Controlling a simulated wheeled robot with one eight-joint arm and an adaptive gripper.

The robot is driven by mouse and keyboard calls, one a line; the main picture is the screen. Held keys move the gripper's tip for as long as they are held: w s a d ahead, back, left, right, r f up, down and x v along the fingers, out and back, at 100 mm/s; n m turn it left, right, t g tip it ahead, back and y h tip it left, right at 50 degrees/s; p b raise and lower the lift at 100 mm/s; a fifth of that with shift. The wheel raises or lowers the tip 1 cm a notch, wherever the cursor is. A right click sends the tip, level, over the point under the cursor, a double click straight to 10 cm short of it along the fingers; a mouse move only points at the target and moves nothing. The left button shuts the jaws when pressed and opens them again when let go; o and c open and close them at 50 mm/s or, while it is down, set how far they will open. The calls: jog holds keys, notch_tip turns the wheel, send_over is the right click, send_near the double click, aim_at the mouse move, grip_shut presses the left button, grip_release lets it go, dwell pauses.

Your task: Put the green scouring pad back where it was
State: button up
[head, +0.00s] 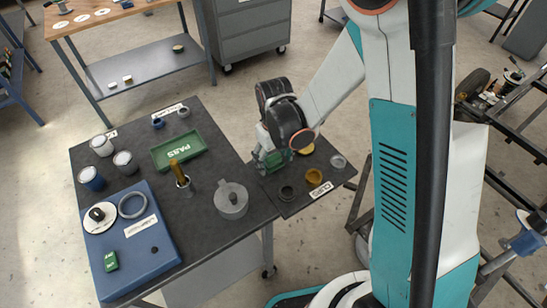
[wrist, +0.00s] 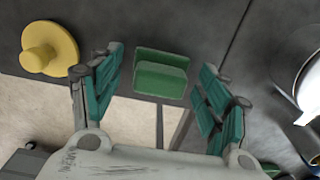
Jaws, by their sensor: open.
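A green block-like piece, which looks like the scouring pad (wrist: 160,78), lies on the dark surface in the wrist view, ahead of and between my fingertips. My gripper (wrist: 163,90) is open, with one teal finger on each side of it; I see no finger touching it. In the head view my gripper (head: 270,157) is low over the small dark side table, at its left edge, with green showing near the fingers. Which green there is pad or finger is hard to tell. Another small green item (head: 111,261) lies on the blue mat (head: 150,262).
A yellow knobbed piece (wrist: 48,48) is left of my fingers. A grey lidded pot (head: 231,199) stands close by on the main table. Dark, yellow and pale round pieces sit on the side table (head: 297,203). A green "PASS" tray (head: 160,160) and several cups are farther left.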

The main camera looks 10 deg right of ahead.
notch_tip(320, 180, up, 12)
jog(key=p, duration=0.4)
notch_tip(320, 180, up, 10)
jog(key=m+t, duration=0.2)
jog(key=t, duration=0.1)
send_over(274, 157)
jog(key=s+d, duration=0.5)
jog(key=s+d+r+m+t, duration=0.2)
jog(key=s+d+r+t, duration=0.2)
jog(key=s, duration=0.5)
notch_tip(274, 157, up, 3)
jog(key=shift+s+d+f+m, duration=0.15)
jog(key=shift+d+m, duration=0.15)
jog(key=shift+d, duration=0.25)
